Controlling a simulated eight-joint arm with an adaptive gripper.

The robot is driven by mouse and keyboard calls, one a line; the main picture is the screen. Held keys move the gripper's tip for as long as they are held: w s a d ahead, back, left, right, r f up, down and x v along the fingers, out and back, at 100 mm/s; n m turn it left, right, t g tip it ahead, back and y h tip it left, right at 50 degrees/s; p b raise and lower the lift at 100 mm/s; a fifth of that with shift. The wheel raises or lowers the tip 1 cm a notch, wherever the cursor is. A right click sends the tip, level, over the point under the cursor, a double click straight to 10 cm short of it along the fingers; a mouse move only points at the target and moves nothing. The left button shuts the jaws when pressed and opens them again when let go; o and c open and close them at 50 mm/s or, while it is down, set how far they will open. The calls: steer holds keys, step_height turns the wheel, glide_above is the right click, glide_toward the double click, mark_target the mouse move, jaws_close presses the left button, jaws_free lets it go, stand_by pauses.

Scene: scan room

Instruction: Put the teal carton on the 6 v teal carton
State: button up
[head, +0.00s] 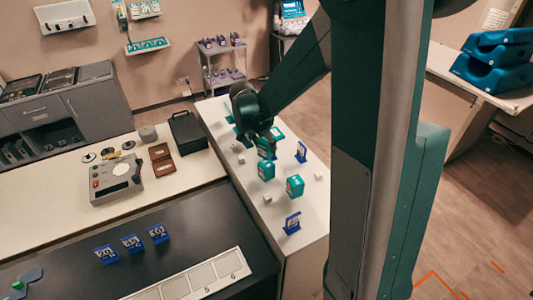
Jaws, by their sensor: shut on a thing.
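My gripper (267,157) is above the narrow white table, pointing down. It is shut on a teal carton (266,172); I cannot tell whether that carton is clear of the tabletop. A second teal carton (295,186) with a white mark stands to the right and nearer the camera, apart from the held one. Another teal carton (277,132) shows behind the gripper. The printing is too small to read, so I cannot tell which carton is marked 6 v. My arm hides part of the table's far side.
Blue label stands (301,152) (292,223) and several small white blocks (268,198) are spread on the white table (302,250). My column blocks the right.

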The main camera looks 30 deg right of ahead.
mark_target(266, 152)
steer(key=shift+f, duration=0.4)
steer(key=shift+f, duration=2.1)
steer(key=shift+f, duration=0.15)
steer(key=o, duration=0.9)
steer(key=shift+c, duration=0.2)
steer(key=shift+r, duration=0.2)
steer(key=shift+v, duration=6)
